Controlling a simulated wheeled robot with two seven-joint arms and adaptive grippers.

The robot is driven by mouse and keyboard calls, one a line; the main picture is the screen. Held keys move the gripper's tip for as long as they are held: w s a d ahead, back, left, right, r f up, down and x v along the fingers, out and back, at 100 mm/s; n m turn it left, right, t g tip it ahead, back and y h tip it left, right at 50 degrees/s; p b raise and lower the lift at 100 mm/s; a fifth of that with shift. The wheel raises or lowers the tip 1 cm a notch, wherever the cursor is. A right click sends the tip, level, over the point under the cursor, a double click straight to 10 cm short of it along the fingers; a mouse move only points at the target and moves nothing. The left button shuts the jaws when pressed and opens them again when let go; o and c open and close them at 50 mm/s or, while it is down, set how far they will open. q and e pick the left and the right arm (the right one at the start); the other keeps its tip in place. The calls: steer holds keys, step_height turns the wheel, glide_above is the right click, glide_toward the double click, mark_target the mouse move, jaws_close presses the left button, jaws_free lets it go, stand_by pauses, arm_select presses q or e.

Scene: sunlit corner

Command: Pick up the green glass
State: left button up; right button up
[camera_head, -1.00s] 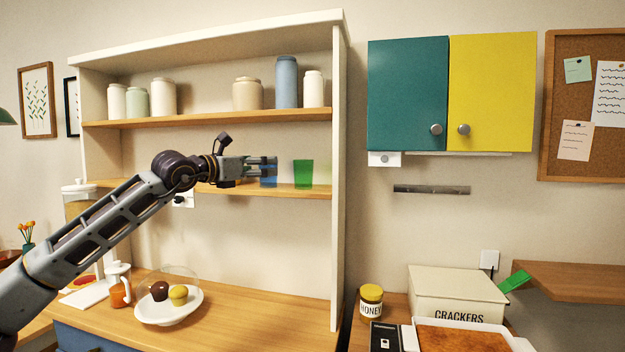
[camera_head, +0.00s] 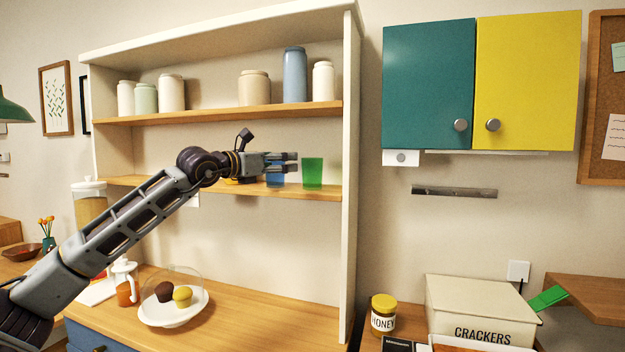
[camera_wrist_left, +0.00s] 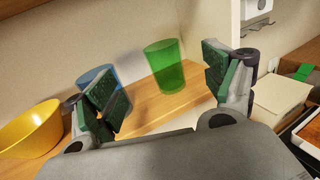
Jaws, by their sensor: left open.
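The green glass (camera_head: 312,172) stands upright on the lower shelf, near the right end of the hutch. In the left wrist view the green glass (camera_wrist_left: 165,66) is ahead, between my open fingers and apart from them. My left gripper (camera_head: 292,163) is open and empty, just left of the green glass. It also shows in the left wrist view (camera_wrist_left: 163,88). A blue glass (camera_head: 275,177) stands on the same shelf, partly hidden behind my left gripper. In the left wrist view the blue glass (camera_wrist_left: 103,88) is beside the left finger. My right gripper is not in view.
The lower shelf (camera_head: 330,194) ends at the white side panel (camera_head: 350,180) to the right of the green glass. A yellow bowl (camera_wrist_left: 28,130) is left of the blue glass. Several jars stand on the upper shelf (camera_head: 215,115) above.

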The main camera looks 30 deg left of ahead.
mark_target(305, 160)
arm_select(q)
steer(key=shift+w, duration=0.15)
steer(key=w+p, duration=0.1)
steer(key=w, duration=0.1)
steer(key=w+p, duration=0.1)
steer(key=w, duration=0.1)
steer(key=w+d+p, duration=0.1)
steer(key=w, duration=0.1)
steer(key=shift+w, duration=0.35)
steer(key=shift+w+d+p, duration=0.15)
steer(key=shift+w+p, duration=0.15)
steer(key=shift+w, duration=0.55)
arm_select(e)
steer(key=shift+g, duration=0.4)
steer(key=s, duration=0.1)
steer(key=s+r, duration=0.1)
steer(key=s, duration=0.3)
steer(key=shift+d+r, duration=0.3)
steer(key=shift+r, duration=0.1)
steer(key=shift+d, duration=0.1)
